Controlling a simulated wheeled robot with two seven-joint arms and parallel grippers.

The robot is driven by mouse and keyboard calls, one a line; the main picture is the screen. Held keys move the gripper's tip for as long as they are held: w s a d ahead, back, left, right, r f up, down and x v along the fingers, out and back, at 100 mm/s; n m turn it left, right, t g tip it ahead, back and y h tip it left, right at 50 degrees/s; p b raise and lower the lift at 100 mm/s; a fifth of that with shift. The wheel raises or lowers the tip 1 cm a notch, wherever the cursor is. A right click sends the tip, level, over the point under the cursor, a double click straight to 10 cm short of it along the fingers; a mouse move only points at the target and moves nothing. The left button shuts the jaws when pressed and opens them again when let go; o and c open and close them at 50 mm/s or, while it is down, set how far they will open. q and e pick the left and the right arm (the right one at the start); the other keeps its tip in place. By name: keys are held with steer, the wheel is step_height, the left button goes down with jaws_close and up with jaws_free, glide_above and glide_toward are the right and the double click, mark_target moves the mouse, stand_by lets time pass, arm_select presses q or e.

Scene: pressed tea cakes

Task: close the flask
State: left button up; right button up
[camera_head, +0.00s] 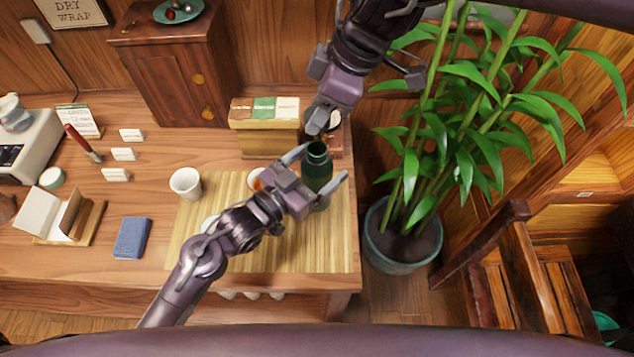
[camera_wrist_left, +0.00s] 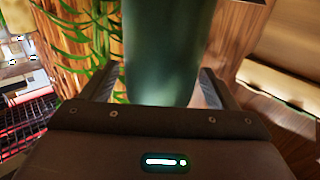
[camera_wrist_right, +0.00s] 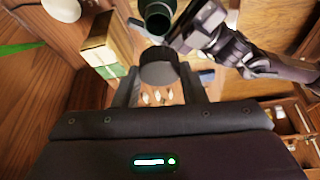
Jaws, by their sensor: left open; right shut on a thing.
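The dark green flask (camera_head: 318,168) stands upright at the right end of the bamboo mat, its round mouth open at the top. My left gripper (camera_head: 322,170) is open, with its fingers on either side of the flask body. In the left wrist view the green body (camera_wrist_left: 165,50) rises between those fingers. My right gripper (camera_head: 318,122) is above and behind the flask, shut on a dark round lid (camera_wrist_right: 158,68). In the right wrist view the lid is apart from the flask's open mouth (camera_wrist_right: 158,14). The head view mostly hides the lid.
The bamboo mat (camera_head: 300,255) bears a white cup (camera_head: 186,183) at its left edge and other cups partly hidden by my left arm. A box with packets (camera_head: 264,125) stands behind the mat. A potted plant (camera_head: 402,245) is right of the table.

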arm_select(q)
steer(key=c, duration=1.4)
steer(key=shift+c, duration=0.4)
arm_select(e)
glide_above(319, 142)
steer(key=s, duration=0.2)
steer(key=shift+w+f, duration=0.15)
steer(key=shift+f, duration=1.1)
steer(key=shift+w+f, duration=0.1)
steer(key=shift+f, duration=1.1)
steer(key=shift+f, duration=0.15)
steer(key=shift+f, duration=0.75)
steer(key=shift+f, duration=0.6)
